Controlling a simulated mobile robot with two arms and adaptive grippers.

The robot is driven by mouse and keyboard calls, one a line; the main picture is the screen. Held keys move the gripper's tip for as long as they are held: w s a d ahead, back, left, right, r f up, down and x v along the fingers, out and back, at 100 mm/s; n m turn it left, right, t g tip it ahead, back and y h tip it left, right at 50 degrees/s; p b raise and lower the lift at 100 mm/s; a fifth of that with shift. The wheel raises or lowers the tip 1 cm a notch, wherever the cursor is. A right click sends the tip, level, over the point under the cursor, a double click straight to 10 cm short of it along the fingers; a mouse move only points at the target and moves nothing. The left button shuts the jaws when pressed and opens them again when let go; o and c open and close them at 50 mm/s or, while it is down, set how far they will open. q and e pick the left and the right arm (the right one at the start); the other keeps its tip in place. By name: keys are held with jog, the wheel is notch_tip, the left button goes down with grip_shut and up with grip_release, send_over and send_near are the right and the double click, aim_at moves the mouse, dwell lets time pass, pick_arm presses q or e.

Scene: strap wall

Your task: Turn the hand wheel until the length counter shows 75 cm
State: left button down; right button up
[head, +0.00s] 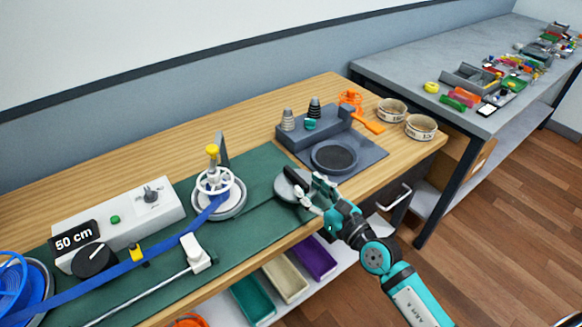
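The length counter (75,238) is a black plate on the left that reads 50 cm. The white hand wheel (228,178) stands on a round reel near the middle of the green mat, with a yellow knob (211,150) standing up from it. A blue strap (165,245) runs from this reel to a blue spool (12,285) at the left edge. My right gripper (309,184) is to the right of the wheel, apart from it, over a grey disc (284,187). Its fingers look spread and empty. My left gripper is out of view.
A white box (165,207) with a small lever and a black dial (92,260) lie left of the wheel. A white slider block (195,250) sits on a rod in front. A grey tray (375,153) with a round dish is at the right, with tape rolls (421,128) beyond.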

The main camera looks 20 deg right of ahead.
aim_at(291, 170)
jog(key=x, duration=0.8)
jog(key=shift+c, duration=0.3)
grip_shut()
